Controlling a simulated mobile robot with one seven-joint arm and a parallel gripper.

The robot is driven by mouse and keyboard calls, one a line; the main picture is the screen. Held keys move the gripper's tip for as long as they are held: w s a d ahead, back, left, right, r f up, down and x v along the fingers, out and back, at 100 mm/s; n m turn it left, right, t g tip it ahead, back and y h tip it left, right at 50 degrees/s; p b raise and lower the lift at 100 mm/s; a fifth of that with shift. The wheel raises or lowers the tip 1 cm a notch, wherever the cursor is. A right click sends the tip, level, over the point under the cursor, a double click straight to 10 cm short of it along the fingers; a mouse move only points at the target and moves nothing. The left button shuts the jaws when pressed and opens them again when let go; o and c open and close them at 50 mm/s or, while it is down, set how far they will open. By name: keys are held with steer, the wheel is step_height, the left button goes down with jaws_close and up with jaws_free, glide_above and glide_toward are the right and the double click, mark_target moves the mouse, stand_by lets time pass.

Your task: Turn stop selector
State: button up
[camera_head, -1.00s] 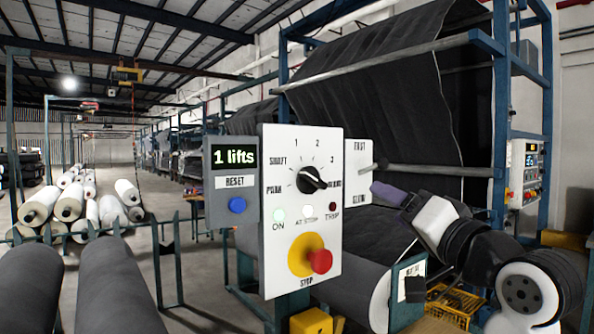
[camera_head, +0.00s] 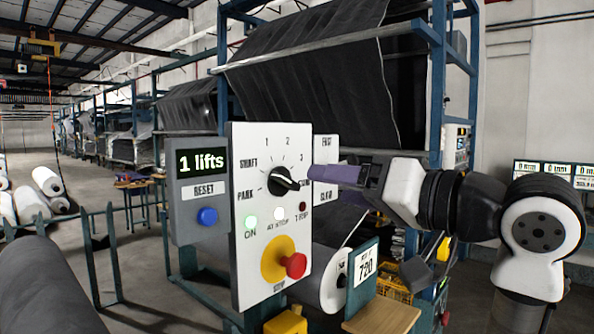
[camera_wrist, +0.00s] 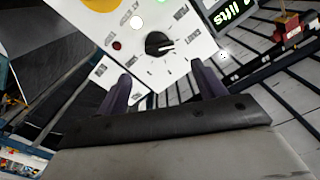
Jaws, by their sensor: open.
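The stop selector is a black rotary knob (camera_head: 283,181) on a white upright panel (camera_head: 248,214), ringed by labels including PARK, SHAFT, 1, 2 and 3. Its pointer end lies toward the right, near a label too small to read surely. The knob also shows in the wrist view (camera_wrist: 158,43), ahead of and between my fingers. My gripper (camera_head: 316,174) comes from the right with purple fingers, open and empty, close to the panel's right edge. It also shows in the wrist view (camera_wrist: 162,82), apart from the knob.
Below the knob are a lit green ON lamp (camera_head: 251,222) and a red mushroom stop button (camera_head: 293,265) on yellow. A grey box (camera_head: 185,190) at left reads "1 lifts" above a blue RESET button (camera_head: 207,216).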

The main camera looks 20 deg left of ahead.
mark_target(292, 180)
steer(key=p+x, duration=0.2)
steer(key=x, duration=0.6)
steer(key=shift+a, duration=0.1)
steer(key=c, duration=1)
